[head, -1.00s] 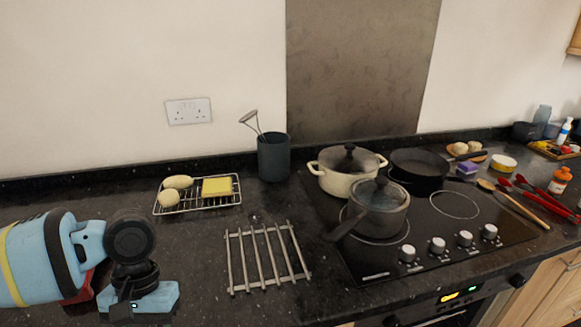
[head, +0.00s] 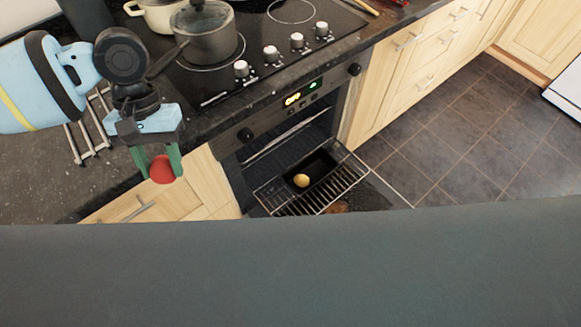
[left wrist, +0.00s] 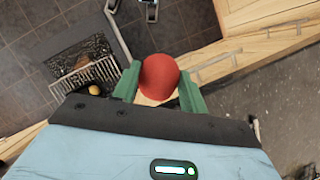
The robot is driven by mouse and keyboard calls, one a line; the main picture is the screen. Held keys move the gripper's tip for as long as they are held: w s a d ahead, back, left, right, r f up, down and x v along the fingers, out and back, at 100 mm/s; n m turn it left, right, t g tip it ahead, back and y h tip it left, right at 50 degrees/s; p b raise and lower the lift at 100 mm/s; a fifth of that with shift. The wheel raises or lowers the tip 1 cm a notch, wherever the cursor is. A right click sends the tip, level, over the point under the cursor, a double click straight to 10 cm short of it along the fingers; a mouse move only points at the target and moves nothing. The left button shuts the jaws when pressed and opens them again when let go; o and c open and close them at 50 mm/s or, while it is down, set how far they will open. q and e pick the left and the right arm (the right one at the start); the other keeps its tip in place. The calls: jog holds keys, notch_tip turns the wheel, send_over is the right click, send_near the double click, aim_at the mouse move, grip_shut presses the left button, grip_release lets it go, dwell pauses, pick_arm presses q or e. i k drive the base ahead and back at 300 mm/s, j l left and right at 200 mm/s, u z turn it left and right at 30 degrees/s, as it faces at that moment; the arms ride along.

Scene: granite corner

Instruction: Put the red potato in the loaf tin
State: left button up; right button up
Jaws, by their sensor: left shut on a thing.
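The red potato (head: 161,171) is a rounded red thing between the green fingertips of my left gripper (head: 160,162). The gripper is shut on it and holds it in the air in front of the counter edge, left of the open oven. The red potato also shows large in the left wrist view (left wrist: 159,77). The dark loaf tin (head: 320,165) stands on the pulled-out oven rack, to the right of the gripper in the head view. A small yellow roundish thing (head: 301,180) lies in it. My right gripper is out of view.
The oven rack (head: 345,182) juts out of the oven's opening. Cabinet doors (head: 203,180) flank it. The hob above holds a lidded saucepan (head: 208,35) and a cream pot (head: 158,14). A metal trivet (head: 88,150) lies on the counter. Tiled floor is clear at right.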

aim_at(313, 174)
jog(key=i+l+z, duration=0.1)
jog(key=l+z, duration=0.3)
jog(key=l, duration=0.8)
jog(key=i+l, duration=0.1)
jog(key=l, duration=0.35)
jog(key=z, duration=0.05)
